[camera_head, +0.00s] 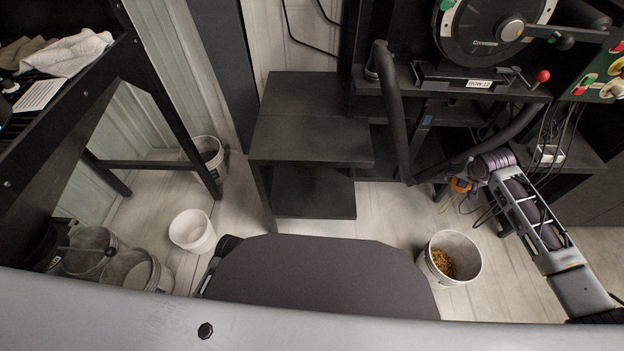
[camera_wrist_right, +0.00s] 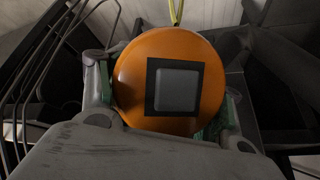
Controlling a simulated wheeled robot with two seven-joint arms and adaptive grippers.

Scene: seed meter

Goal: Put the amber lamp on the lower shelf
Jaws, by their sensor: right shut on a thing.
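The amber lamp (camera_wrist_right: 126,84) is a round orange disc with a dark square frame and grey centre on its face. My right gripper (camera_wrist_right: 166,98) is shut on it, with a finger at either side. In the head view the lamp (camera_head: 460,185) is a small orange spot at the end of my right arm, beside the dark stand, partly covered by the gripper. The black shelf unit stands left of it, with a bare lower shelf (camera_head: 313,197) under a bare upper board (camera_head: 310,140). The left gripper is not in view.
A black hose (camera_head: 391,110) hangs between the shelf unit and my right gripper. A machine with a round disc (camera_head: 490,30) stands on a bench above. Dangling cables (camera_head: 565,135) are near the right arm. A bucket of yellow grains (camera_head: 455,248) and a white bucket (camera_head: 192,231) stand on the floor.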

